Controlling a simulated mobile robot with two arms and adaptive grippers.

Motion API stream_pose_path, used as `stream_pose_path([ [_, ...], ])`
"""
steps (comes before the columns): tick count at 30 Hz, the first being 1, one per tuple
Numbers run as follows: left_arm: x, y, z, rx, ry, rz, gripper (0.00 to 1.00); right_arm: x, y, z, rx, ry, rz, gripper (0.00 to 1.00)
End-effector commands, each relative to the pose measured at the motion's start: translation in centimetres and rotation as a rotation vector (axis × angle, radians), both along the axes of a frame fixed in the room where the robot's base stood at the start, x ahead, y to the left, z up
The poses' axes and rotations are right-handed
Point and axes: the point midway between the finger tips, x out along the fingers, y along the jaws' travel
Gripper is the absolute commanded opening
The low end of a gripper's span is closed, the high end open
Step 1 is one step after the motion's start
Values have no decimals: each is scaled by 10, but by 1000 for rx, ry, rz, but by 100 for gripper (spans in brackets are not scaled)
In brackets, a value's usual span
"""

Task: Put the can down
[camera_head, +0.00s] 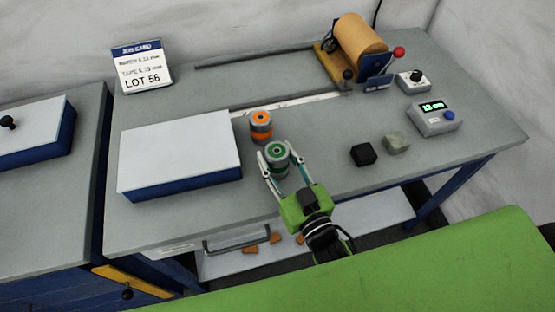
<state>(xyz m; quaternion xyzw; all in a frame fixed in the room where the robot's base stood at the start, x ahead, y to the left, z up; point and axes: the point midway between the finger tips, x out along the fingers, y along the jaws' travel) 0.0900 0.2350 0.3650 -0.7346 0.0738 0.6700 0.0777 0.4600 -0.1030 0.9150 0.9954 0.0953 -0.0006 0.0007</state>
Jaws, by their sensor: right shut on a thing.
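A grey can with a green ring on top (277,156) is between the fingers of my right gripper (283,170). The gripper is shut on it. The can is upright at or just above the grey table (330,127); I cannot tell whether its base touches. A second can with orange bands (261,126) stands just behind it, slightly to the left. My left gripper is not in view.
A white-topped blue box (180,153) lies left of the cans. A black cube (363,154) and a grey-green cube (396,142) lie to the right. A timer box (434,118), a knob box (413,82) and a copper roll machine (360,47) stand beyond. A lot card (142,67) stands back left.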

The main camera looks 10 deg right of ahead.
Motion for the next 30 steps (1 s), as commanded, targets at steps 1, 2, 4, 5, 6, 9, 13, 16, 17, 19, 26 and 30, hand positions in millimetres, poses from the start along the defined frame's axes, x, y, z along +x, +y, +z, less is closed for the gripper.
stream_pose_path([
  [1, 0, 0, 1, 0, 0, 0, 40, 0, 0, 2, 1, -3, 0, 11],
  [2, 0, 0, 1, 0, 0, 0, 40, 0, 0, 2, 1, -3, 0, 11],
  [4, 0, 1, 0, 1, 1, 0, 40, 0, 0, 1, 0, -2, 0, 11],
  [5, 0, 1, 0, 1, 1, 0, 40, 0, 0, 0, 0, -2, 0, 11],
  [6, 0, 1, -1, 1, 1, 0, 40, 0, 0, -2, 1, -2, 0, 11],
  [9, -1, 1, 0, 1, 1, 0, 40, 0, 0, -2, 0, 0, 0, 55],
  [13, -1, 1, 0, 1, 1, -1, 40, 0, 0, -2, 0, 0, 0, 55],
  [16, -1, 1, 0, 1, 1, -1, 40, 0, 0, -2, 0, 0, 0, 55],
  [17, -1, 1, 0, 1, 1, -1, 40, 0, 0, -2, 0, 0, 0, 55],
  [19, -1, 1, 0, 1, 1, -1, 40, 0, 0, -1, 0, 0, 0, 55],
  [26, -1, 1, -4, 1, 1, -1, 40, -20, -4, -2, 0, 5, 0, 55],
  [30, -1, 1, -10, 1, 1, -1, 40, -47, -9, -3, -1, 6, 0, 55],
])
